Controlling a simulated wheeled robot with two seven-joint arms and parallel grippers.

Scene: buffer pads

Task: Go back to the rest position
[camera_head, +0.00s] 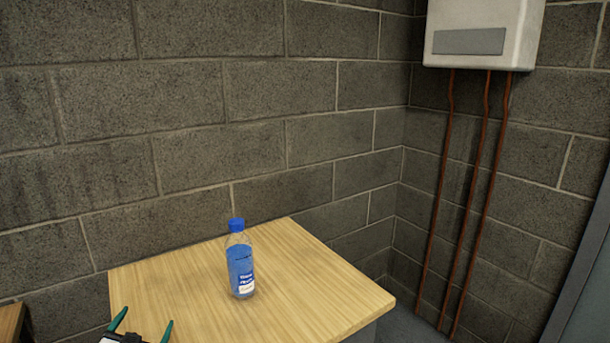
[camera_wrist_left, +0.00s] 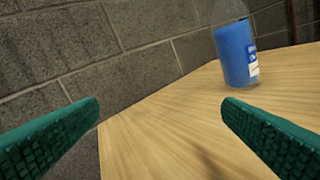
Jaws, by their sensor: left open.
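My left gripper (camera_head: 143,325) shows at the bottom left of the head view, near the front left part of the wooden table top. Its two green fingers are spread apart with nothing between them. In the left wrist view the open fingers (camera_wrist_left: 160,115) frame bare table top and wall. My right gripper is in neither view.
A bottle (camera_head: 240,270) with a blue cap and blue contents stands upright on the wooden table (camera_head: 320,295), apart from my fingers; it also shows in the left wrist view (camera_wrist_left: 236,50). A block wall rises behind. A white wall box (camera_head: 480,30) with reddish pipes is at right.

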